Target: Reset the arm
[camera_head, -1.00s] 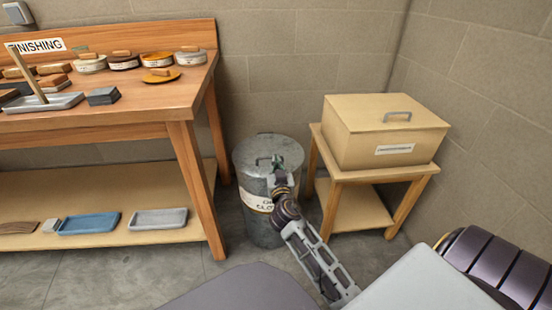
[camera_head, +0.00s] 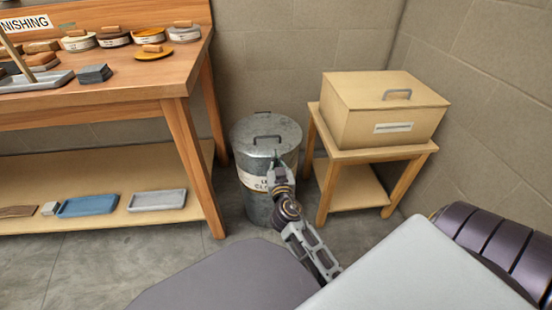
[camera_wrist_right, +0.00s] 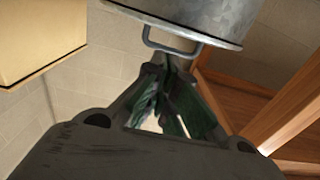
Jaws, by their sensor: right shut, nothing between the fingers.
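My right gripper (camera_head: 277,160) is in front of the lidded metal can (camera_head: 266,135) in the head view, its arm reaching up from the bottom. In the right wrist view the fingers of this gripper (camera_wrist_right: 167,65) come together at the tips with nothing between them. The can's rim and a wire handle (camera_wrist_right: 172,42) show just beyond the tips; I cannot tell whether they touch. My left gripper is not in view.
A wooden workbench (camera_head: 130,95) with tins, brushes and trays stands at left; its lower shelf holds a blue tray (camera_head: 88,203) and a grey tray (camera_head: 157,200). A lidded box (camera_head: 385,110) sits on a small wooden stand (camera_head: 380,155) at right. Grey floor lies between.

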